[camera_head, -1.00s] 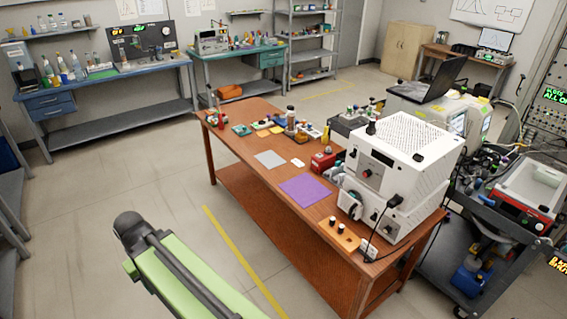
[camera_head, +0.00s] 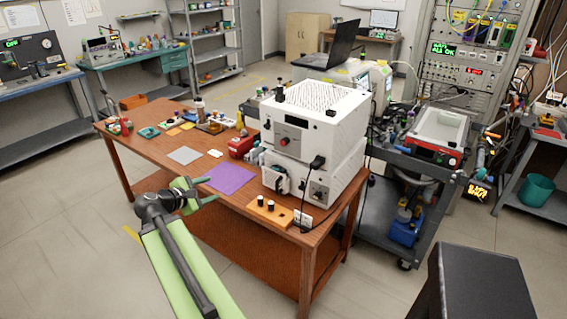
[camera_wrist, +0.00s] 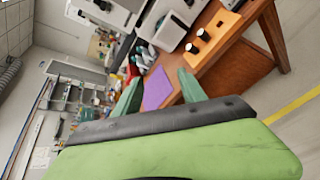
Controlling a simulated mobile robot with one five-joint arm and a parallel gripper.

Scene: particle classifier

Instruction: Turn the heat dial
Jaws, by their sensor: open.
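Several knobs show on the wooden bench, and I cannot tell which is the heat dial. A white box (camera_head: 318,112) has a red knob (camera_head: 283,142) on its front. The white unit below it has a round dial (camera_head: 318,190). An orange block (camera_head: 268,211) with two black knobs lies at the bench's front edge; it also shows in the wrist view (camera_wrist: 207,37). My gripper (camera_head: 204,191) is open and empty, in front of the bench, left of these knobs. In the wrist view its two green fingers (camera_wrist: 160,88) stand apart.
A purple mat (camera_head: 230,178), a grey mat (camera_head: 184,155) and a red device (camera_head: 241,147) lie on the bench. A dark cart (camera_head: 415,180) stands to its right. A black box-like shape (camera_head: 478,285) is at the lower right. The floor in front is clear.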

